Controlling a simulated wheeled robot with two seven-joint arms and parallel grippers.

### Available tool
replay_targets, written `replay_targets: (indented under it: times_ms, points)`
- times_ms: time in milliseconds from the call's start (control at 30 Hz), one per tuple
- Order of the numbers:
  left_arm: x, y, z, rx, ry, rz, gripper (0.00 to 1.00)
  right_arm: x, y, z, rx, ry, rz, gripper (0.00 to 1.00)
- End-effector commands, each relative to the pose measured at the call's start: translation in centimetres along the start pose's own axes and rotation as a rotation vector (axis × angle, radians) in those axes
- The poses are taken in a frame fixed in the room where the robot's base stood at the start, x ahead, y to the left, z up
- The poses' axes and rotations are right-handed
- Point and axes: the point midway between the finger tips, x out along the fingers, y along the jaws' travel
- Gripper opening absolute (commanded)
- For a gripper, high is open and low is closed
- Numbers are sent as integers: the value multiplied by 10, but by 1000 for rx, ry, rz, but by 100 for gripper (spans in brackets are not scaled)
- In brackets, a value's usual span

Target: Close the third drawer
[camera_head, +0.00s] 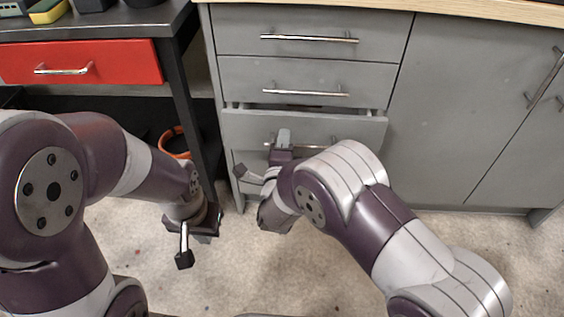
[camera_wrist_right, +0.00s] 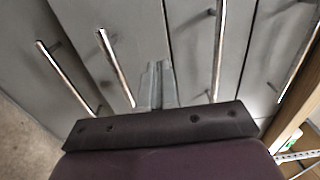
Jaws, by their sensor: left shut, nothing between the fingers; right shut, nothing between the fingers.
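The third drawer (camera_head: 345,128) of the grey cabinet is pulled out a little; a dark gap shows above its front. Its bar handle is partly hidden behind my right arm. My right gripper (camera_head: 284,136) is shut and empty, its fingertips in front of the third drawer's front, left of the middle. In the right wrist view the shut fingers (camera_wrist_right: 156,80) point at the grey fronts between two bar handles; I cannot tell whether they touch. My left gripper (camera_head: 185,256) is shut and empty, low over the floor to the left, away from the cabinet.
The top drawer (camera_head: 235,30) and second drawer (camera_head: 240,75) look closed. A grey cupboard door (camera_head: 450,110) is at the right. A dark workbench with a red drawer (camera_head: 120,60) stands at the left, with an orange-rimmed bucket (camera_head: 176,143) under it. Speckled floor (camera_head: 270,270) is clear between my arms.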

Motion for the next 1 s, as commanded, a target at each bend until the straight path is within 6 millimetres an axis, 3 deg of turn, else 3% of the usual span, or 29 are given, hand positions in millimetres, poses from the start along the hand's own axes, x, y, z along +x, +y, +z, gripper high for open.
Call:
replay_targets:
  times_ms: [100,300,733,1000]
  points:
    - [15,0,2,0,0,0,0,20,4,0,1,1,-1,0]
    - [22,0,2,1,0,0,0,39,1,0,0,-1,0,0]
    - [24,0,3,1,1,0,0,46,1,0,0,0,0,0]
    - [36,0,4,1,0,0,0,87,2,0,0,0,0,0]
